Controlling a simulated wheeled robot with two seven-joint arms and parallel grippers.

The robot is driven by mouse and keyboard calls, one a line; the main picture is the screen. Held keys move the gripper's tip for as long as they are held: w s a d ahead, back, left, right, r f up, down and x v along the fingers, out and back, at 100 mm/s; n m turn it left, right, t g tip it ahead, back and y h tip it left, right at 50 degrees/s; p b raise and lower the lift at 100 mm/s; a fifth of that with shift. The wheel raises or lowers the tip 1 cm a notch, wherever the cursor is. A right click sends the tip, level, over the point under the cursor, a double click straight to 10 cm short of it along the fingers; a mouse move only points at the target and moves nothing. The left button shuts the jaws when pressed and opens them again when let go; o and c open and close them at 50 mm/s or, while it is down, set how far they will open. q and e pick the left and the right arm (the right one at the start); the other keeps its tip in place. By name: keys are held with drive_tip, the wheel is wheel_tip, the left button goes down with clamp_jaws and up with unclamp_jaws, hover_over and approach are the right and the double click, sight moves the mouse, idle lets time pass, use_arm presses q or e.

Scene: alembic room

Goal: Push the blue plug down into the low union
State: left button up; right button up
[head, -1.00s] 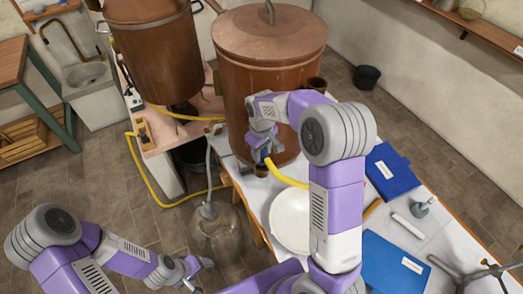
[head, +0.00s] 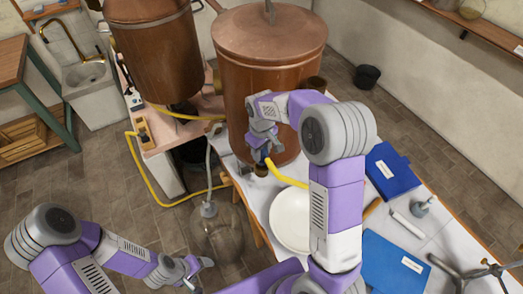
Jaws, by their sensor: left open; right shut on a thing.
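My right gripper (head: 263,146) is in front of the large copper vessel (head: 268,70), pointing down and shut on the blue plug (head: 259,156). Only a small part of the plug shows between and below the fingers. The yellow hose (head: 289,177) runs from there to the right and passes behind my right arm. The low union (head: 261,171) is a small dark brassy fitting at the vessel's foot, just below the plug. I cannot tell how deep the plug sits in it. My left gripper (head: 203,272) is open and empty, low at the left, away from the plug.
A white round dish (head: 291,222), blue folders (head: 391,170) and small tools lie on the white table (head: 258,200). A clear glass vessel (head: 217,235) stands on the floor near my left gripper. A second copper vessel (head: 155,50) stands behind on the left.

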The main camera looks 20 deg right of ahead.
sight(262, 159)
drive_tip(key=shift+f+b, duration=1.4)
drive_tip(key=shift+f, duration=0.9)
idle(3.6)
drive_tip(key=o, duration=1.1)
drive_tip(key=shift+o, duration=0.2)
drive_tip(key=shift+r, duration=0.25)
